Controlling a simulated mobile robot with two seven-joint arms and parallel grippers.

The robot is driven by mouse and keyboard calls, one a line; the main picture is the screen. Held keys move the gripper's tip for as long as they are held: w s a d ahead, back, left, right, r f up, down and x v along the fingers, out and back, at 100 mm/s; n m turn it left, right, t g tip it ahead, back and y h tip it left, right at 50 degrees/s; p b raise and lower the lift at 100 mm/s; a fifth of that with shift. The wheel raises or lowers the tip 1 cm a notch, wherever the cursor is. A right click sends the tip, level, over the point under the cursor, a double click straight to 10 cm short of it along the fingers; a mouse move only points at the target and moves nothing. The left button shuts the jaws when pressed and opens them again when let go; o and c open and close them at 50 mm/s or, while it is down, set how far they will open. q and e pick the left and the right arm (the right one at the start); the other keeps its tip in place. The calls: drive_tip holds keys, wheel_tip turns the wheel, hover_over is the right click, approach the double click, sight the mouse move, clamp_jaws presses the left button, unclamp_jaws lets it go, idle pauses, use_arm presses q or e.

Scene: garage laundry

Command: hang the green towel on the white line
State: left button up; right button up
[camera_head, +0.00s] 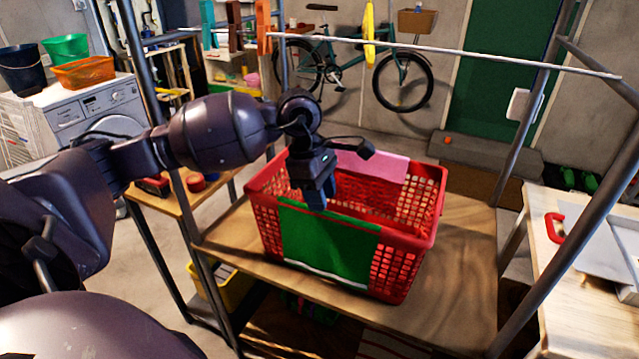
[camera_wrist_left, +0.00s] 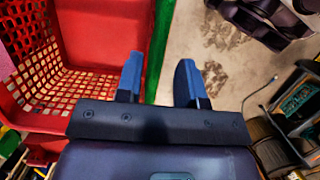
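The green towel (camera_head: 325,243) hangs over the near rim of a red basket (camera_head: 405,245), its upper edge folded over the rim. In the left wrist view the towel is a narrow green strip (camera_wrist_left: 160,45) seen nearly edge-on. My left gripper (camera_head: 317,190) points down at the near rim, above the towel's top edge. Its blue fingers (camera_wrist_left: 160,80) are apart, with the green strip between them in the picture. I cannot tell whether they touch it. The white line (camera_head: 450,52) runs across above and behind the basket. My right gripper is not in view.
The basket stands on a wooden shelf (camera_head: 465,275) between metal posts. A pink cloth (camera_head: 385,163) lies over its far rim. A yellow item (camera_head: 369,35) and an orange item (camera_head: 263,27) are at the line. A workbench (camera_head: 585,300) stands right. Much of the line is bare.

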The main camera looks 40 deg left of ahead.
sight(327, 214)
use_arm(q)
drive_tip(key=shift+b+x, duration=0.45)
drive_tip(key=shift+x, duration=0.65)
drive_tip(key=shift+b+x, duration=0.5)
drive_tip(key=shift+x, duration=0.5)
drive_tip(key=shift+f, duration=0.35)
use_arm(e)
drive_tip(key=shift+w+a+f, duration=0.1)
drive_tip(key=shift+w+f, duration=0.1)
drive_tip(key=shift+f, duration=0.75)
use_arm(q)
drive_tip(key=shift+c, duration=0.4)
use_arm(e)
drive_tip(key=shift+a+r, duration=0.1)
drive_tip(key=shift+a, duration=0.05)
